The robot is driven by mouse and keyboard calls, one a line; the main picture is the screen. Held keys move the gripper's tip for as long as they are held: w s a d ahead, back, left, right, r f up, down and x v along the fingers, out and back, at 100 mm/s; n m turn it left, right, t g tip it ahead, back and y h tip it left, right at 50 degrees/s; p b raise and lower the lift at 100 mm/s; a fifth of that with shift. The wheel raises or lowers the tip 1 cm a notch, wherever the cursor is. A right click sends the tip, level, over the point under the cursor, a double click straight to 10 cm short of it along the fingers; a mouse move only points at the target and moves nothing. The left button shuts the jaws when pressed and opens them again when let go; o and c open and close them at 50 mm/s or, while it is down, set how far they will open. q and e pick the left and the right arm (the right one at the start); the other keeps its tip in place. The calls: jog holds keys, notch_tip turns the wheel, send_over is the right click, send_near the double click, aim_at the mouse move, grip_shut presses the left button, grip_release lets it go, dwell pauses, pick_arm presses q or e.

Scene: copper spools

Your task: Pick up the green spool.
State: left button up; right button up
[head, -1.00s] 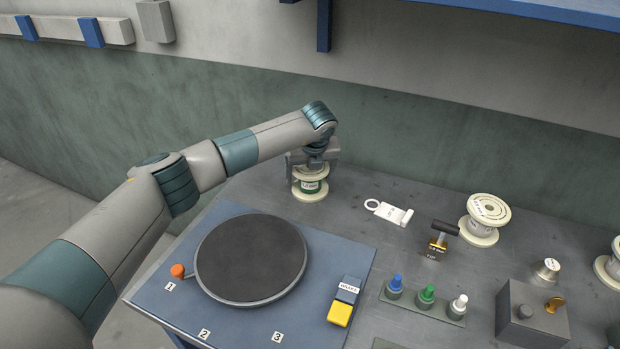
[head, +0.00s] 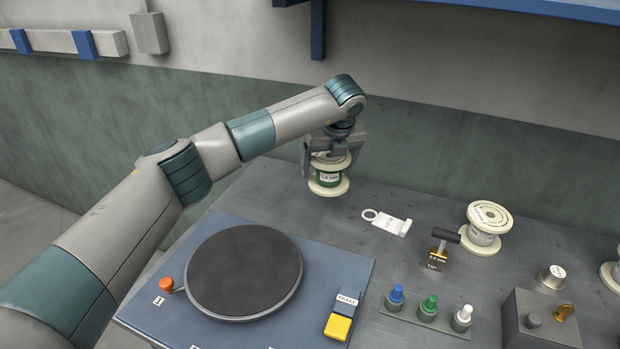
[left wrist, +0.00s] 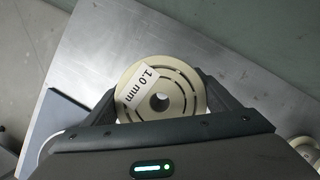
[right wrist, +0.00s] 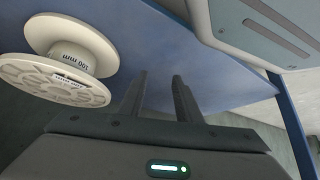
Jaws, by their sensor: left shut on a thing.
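The green spool (head: 328,179), with cream flanges and a green winding, hangs upright in my left gripper (head: 330,166) above the back of the grey bench. It appears raised off the bench top. In the left wrist view, the spool's top flange (left wrist: 183,92) with a "1.0 mm" label sits between the two fingers of the left gripper (left wrist: 160,100), which is shut on it. My right gripper (right wrist: 158,85) shows only in the right wrist view. Its two fingers stand apart with nothing between them.
A white spool (head: 485,230) stands to the right. Near it are a white tag (head: 387,222), a small black-handled stamp (head: 440,250) and a rack (head: 428,314) of coloured plugs. A turntable (head: 245,272) is in front. Another pale spool (right wrist: 72,58) is near the right gripper.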

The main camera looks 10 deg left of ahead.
aim_at(349, 157)
pick_arm(q)
jog(key=d+r, duration=0.2)
jog(key=d, duration=0.1)
jog(key=s+d+r+b, duration=0.1)
jog(key=d, duration=0.1)
jog(key=shift+r, duration=0.15)
pick_arm(e)
jog(key=shift+s+d+f+g+h, duration=0.3)
jog(key=shift+s+d+f+g, duration=0.35)
jog(key=shift+d+f, duration=0.2)
